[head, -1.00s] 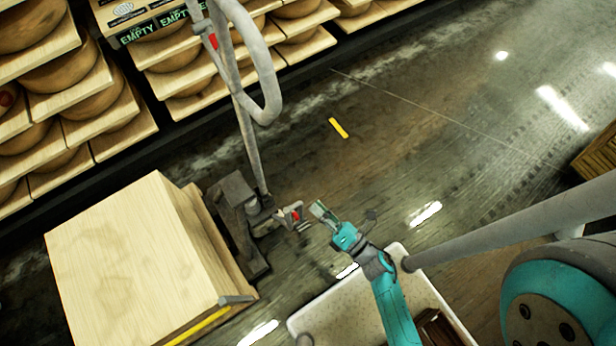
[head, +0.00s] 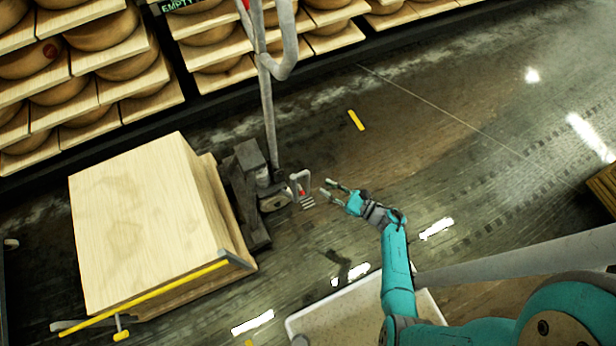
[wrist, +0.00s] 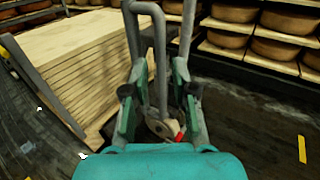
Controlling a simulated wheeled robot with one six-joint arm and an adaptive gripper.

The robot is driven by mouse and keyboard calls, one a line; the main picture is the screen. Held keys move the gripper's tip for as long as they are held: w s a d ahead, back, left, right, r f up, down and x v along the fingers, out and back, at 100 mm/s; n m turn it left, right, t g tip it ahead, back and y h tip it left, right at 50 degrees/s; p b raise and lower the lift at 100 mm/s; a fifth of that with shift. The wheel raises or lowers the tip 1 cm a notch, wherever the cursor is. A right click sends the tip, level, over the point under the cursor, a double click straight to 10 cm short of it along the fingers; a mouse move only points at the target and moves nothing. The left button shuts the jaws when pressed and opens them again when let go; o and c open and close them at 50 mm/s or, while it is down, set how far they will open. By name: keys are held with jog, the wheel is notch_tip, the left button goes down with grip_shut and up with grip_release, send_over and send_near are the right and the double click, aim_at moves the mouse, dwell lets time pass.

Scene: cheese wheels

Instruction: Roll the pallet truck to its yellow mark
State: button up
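The pallet truck (head: 246,160) is a dark grey unit with a tall grey tiller (head: 268,110), standing against the right end of a pale board stack (head: 140,215). A small grey loop with a red part (head: 302,188) sticks out from its base. The yellow mark (head: 356,120) is a short strip on the floor, up and right of the truck; it also shows at the right in the wrist view (wrist: 302,149). My gripper (head: 327,189) is open and empty, just right of the loop. In the wrist view a bent grey tube (wrist: 161,60) stands between the spread fingers; contact is not clear.
Shelves of cheese wheels (head: 105,60) line the back. A yellow bar (head: 150,296) runs along the stack's near edge. A pale speckled surface (head: 340,322) lies below my arm. Wooden boxes (head: 604,188) stand at the right edge. The floor around the yellow mark is clear.

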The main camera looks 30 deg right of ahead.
aim_at(308, 177)
jog(key=shift+x, duration=4.2)
grip_shut()
